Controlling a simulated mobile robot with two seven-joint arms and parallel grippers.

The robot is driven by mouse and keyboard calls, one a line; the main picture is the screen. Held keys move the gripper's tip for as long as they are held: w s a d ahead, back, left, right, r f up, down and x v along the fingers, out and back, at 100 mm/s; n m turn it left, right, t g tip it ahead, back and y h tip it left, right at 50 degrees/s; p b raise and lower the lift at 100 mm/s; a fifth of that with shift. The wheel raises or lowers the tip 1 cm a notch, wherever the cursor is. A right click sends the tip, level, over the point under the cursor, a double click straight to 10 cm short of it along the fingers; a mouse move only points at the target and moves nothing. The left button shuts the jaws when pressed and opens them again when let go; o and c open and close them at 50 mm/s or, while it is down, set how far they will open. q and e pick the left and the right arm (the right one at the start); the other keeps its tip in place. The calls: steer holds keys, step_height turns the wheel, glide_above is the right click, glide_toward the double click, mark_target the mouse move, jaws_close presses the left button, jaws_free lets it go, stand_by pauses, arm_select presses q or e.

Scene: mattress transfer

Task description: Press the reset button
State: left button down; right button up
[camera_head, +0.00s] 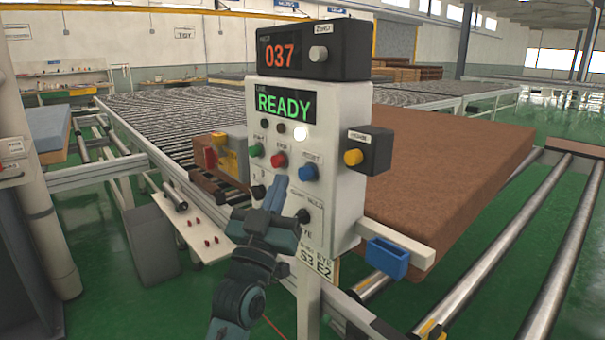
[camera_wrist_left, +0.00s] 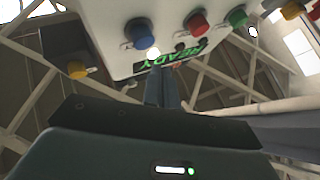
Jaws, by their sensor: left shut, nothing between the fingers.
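The blue reset button (camera_head: 308,172) sits on the front of a white control box (camera_head: 345,110), right of a red button (camera_head: 278,160) and a green button (camera_head: 256,150). My left gripper (camera_head: 278,184) is shut and empty, pointing up in front of the box. In the head view its fingertips lie below the red button and lower left of the blue one. In the left wrist view, the box appears upside down; the blue button (camera_wrist_left: 138,31) is apart from the fingers (camera_wrist_left: 165,78). My right gripper is not in view.
The box display (camera_head: 284,104) reads READY and the counter (camera_head: 279,56) above reads 037. A side box carries a yellow button (camera_head: 353,157). Black knobs (camera_head: 302,216) lie near my gripper. A brown mattress (camera_head: 440,170) lies behind the box, with rollers (camera_head: 500,250) at right.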

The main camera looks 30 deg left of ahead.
arm_select(q)
steer(key=shift+s+a, duration=0.3)
steer(key=shift+s, duration=0.5)
steer(key=shift+s+a, duration=0.3)
steer(key=shift+s, duration=0.5)
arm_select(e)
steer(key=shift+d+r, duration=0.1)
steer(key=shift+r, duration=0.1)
